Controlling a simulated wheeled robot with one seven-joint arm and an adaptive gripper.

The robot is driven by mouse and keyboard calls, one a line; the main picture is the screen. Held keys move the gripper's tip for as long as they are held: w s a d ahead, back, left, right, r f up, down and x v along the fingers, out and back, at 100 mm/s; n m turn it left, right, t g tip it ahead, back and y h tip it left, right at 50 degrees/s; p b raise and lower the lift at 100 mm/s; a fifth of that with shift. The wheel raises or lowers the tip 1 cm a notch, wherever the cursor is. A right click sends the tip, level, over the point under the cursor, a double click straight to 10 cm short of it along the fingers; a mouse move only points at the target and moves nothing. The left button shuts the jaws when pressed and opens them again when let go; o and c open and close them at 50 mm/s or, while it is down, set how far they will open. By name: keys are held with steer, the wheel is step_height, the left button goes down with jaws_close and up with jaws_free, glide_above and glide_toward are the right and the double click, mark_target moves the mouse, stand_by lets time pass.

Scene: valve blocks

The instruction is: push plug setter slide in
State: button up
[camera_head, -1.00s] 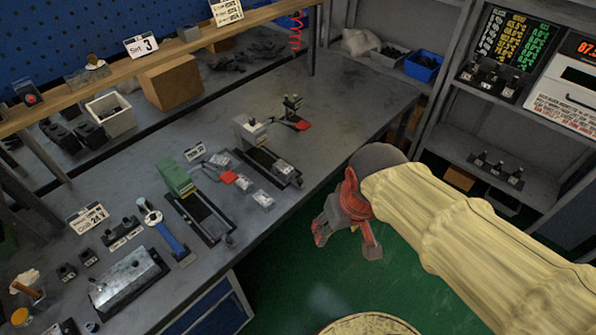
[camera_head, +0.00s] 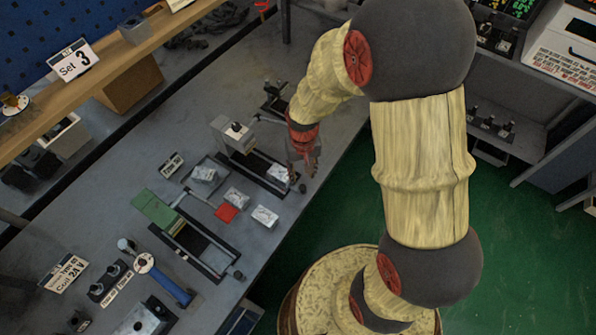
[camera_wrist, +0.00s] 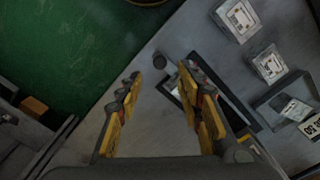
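Two fixtures with black rail frames lie on the grey bench in the head view, and no readable label shows which is the plug setter. One has a pale grey upright block (camera_head: 232,133), with its rail frame (camera_head: 250,163) running toward the bench's front edge. A dark round knob (camera_head: 302,188) is near that frame's front end. The other has a green block (camera_head: 155,207) and a frame (camera_head: 208,252). My gripper (camera_head: 307,168) is above the first frame's front end. In the wrist view my gripper (camera_wrist: 158,77) is open, with the knob (camera_wrist: 159,61) beyond its fingertips. Contact cannot be told.
Labelled pale blocks (camera_head: 265,216) and a red plate (camera_head: 227,212) lie between the fixtures. A dark stand (camera_head: 275,92) is behind my gripper. A blue-handled tool (camera_head: 165,283) lies at the front left. Green floor (camera_head: 520,230) is open to the right.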

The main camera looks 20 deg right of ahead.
mark_target(302, 187)
steer(key=shift+f+b, duration=0.8)
steer(key=shift+f, duration=3.1)
steer(key=shift+c, duration=1.2)
jaws_close()
